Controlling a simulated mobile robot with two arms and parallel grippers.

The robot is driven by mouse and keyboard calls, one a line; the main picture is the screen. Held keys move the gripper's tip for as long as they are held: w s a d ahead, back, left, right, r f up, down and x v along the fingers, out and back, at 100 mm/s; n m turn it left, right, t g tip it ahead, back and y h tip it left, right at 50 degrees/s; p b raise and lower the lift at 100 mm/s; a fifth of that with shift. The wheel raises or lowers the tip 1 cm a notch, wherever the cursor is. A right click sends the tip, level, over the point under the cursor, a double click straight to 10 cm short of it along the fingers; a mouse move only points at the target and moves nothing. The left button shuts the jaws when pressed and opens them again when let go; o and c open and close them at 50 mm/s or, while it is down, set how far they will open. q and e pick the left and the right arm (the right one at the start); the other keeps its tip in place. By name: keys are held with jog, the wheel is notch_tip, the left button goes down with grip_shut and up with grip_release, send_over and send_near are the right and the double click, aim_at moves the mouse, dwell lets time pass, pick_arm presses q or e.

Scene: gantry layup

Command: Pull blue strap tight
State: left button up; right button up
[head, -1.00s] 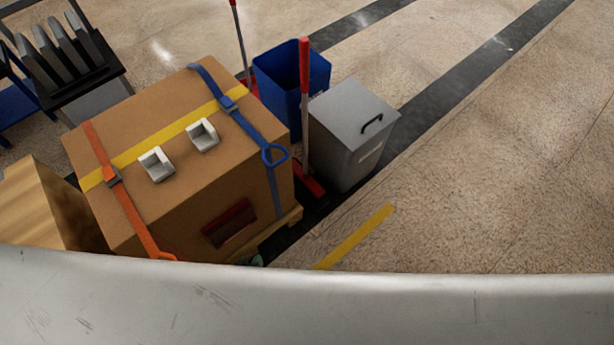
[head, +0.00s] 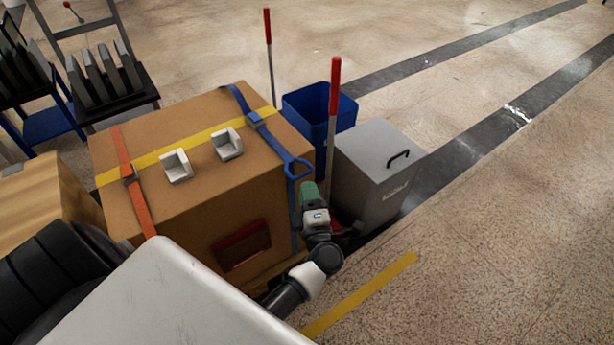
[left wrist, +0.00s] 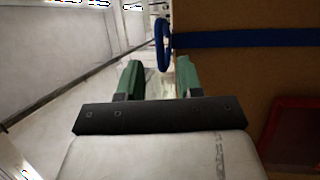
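The blue strap (head: 266,130) runs over the top of a large cardboard box (head: 200,195) and down its near right side. Its blue pull loop (head: 298,168) sticks out at the top edge. My left gripper (head: 309,190), with green fingers, is just below the loop beside the box. In the left wrist view, the fingers of the left gripper (left wrist: 158,72) are apart with nothing between them. The loop (left wrist: 161,45) shows beyond them, towards the right finger, with the strap (left wrist: 245,40) running right across the cardboard. My right gripper is not in view.
An orange strap (head: 131,180), yellow tape and two white corner pieces (head: 228,144) are on the box. A grey lidded bin (head: 375,175), a blue bin (head: 320,110) and red-topped poles (head: 334,90) stand behind right. A rack (head: 100,85) stands back left. Floor at right is clear.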

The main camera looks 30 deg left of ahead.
aim_at(303, 174)
pick_arm(q)
jog(key=x, duration=0.5)
jog(key=shift+w+a, duration=0.25)
jog(key=shift+a, duration=0.05)
grip_shut()
